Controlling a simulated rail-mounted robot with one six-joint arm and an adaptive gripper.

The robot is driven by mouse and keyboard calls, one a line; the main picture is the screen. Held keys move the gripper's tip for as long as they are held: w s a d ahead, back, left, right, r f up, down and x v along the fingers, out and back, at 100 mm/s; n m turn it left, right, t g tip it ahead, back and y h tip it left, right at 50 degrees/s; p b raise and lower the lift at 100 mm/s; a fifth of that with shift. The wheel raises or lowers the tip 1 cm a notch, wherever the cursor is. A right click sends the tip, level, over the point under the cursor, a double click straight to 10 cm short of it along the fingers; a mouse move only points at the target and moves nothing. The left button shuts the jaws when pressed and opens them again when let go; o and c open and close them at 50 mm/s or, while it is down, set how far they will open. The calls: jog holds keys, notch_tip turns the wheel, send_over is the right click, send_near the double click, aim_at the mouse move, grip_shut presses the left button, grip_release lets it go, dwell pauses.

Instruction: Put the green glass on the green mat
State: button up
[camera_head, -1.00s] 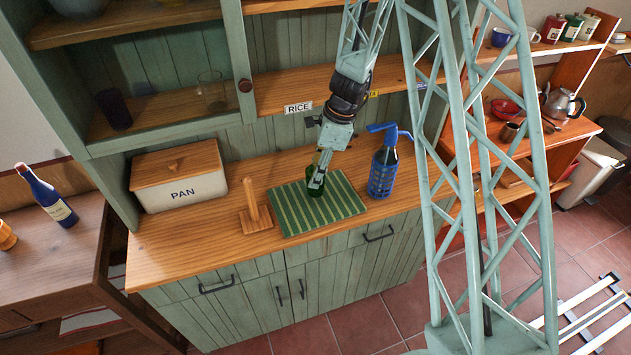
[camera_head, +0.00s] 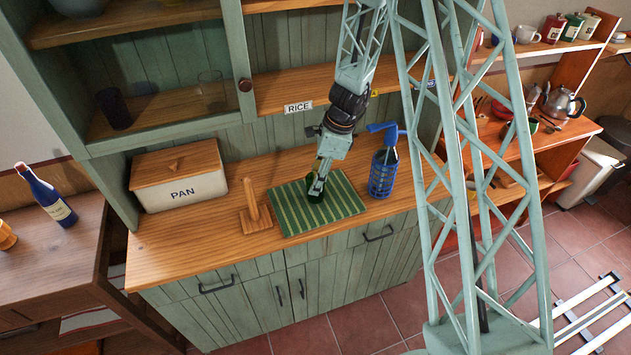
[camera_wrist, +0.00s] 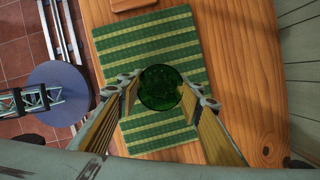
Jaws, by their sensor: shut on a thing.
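The green glass (camera_wrist: 160,88) is dark and see-through, between my gripper's fingers (camera_wrist: 165,98) in the wrist view. In the head view the glass (camera_head: 314,190) is partly hidden by my gripper (camera_head: 317,190), which is shut on it from above. The green mat (camera_head: 345,205) with lighter stripes lies on the wooden counter. The mat also shows in the wrist view (camera_wrist: 150,45), below the glass. The glass is over the middle of the mat; whether its base touches the mat I cannot tell.
A wooden paper-roll stand (camera_head: 254,210) is just left of the mat. A blue siphon bottle (camera_head: 382,172) stands close on the right. A PAN bread box (camera_head: 180,178) is at the back left.

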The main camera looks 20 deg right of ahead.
jog(key=shift+f, duration=0.15)
jog(key=o, duration=1)
jog(key=shift+r, duration=0.2)
jog(key=shift+p+v, duration=0.35)
jog(key=shift+v, duration=5.6)
jog(key=shift+d, duration=0.1)
jog(key=shift+s+r, duration=0.1)
